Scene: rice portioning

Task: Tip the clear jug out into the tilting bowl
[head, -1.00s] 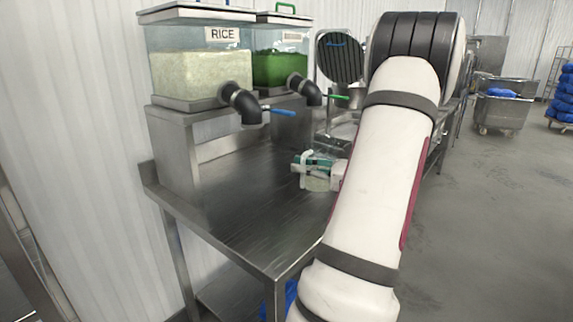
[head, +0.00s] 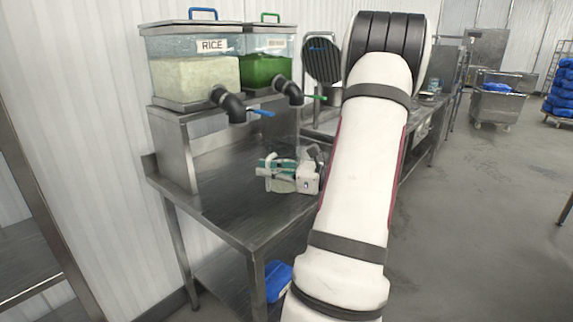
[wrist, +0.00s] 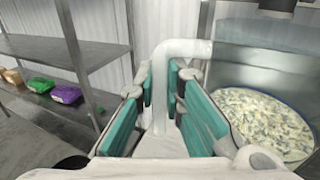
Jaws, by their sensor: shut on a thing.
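The clear jug (head: 281,186) with pale contents is held at my gripper (head: 277,166), over the steel table in the head view. In the wrist view, my gripper (wrist: 172,100) has its teal pads closed around the jug's whitish upright handle (wrist: 160,90). The jug's clear wall (wrist: 225,62) fills the right side there, with a pale and green mix inside and a dark blue curved edge around it. The jug looks roughly upright.
A rice dispenser (head: 195,78) and one with green contents (head: 267,68) stand on a raised steel shelf, their spouts jutting over the steel table (head: 235,215). A blue thing (head: 278,280) lies below. Open floor (head: 475,220) lies right. The wrist view shows a shelf rack (wrist: 95,52).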

